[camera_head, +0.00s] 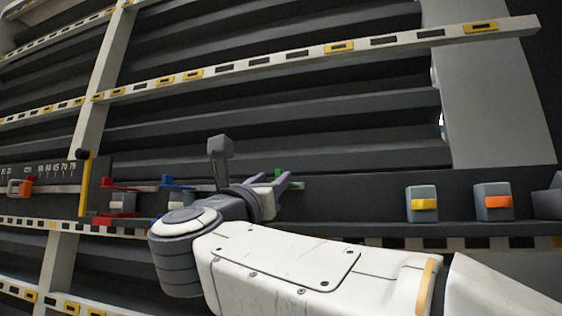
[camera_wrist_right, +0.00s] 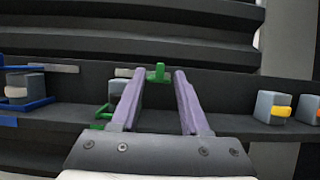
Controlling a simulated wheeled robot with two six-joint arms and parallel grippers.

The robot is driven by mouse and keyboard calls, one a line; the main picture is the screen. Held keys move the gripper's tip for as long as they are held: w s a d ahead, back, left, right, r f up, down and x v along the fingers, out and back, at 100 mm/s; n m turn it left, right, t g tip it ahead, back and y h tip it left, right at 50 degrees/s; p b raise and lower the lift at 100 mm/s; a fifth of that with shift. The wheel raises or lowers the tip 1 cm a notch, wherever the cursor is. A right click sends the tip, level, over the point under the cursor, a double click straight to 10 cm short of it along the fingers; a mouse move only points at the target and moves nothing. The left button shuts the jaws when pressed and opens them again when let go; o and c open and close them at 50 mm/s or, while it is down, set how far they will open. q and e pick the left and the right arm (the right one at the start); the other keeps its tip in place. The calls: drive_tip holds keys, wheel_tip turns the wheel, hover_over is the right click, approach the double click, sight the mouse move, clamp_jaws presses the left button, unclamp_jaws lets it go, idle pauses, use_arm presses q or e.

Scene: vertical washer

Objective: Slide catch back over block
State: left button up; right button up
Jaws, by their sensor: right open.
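My right gripper (camera_head: 276,179) reaches in from the right to the dark rail, its purple fingers apart. In the right wrist view my right gripper (camera_wrist_right: 159,84) is open, with the upright tab of a green catch (camera_wrist_right: 158,73) between or just beyond its fingertips. I cannot tell whether they touch it. The green catch also shows in the head view (camera_head: 280,172), mostly hidden by the gripper. A grey block (camera_wrist_right: 115,87) is to the left of the tab, partly behind the left finger. Lower green parts of the catch show beside this block. My left gripper is not in view.
A blue catch (camera_head: 178,181) and a red catch (camera_head: 121,183) are by other blocks to the left. Grey blocks with a yellow piece (camera_head: 424,204) and an orange piece (camera_head: 497,202) are to the right. Dark slats and a slotted pale bar (camera_head: 300,56) are above.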

sight(277, 173)
drive_tip(key=p+x, duration=0.2)
drive_tip(key=x, duration=0.2)
drive_tip(key=shift+w+r, duration=0.1)
drive_tip(key=shift+r, duration=0.1)
drive_tip(key=shift+w+d+p, duration=0.2)
drive_tip(key=shift+w+p, duration=0.1)
drive_tip(key=shift+w, duration=0.15)
clamp_jaws()
idle(0.9)
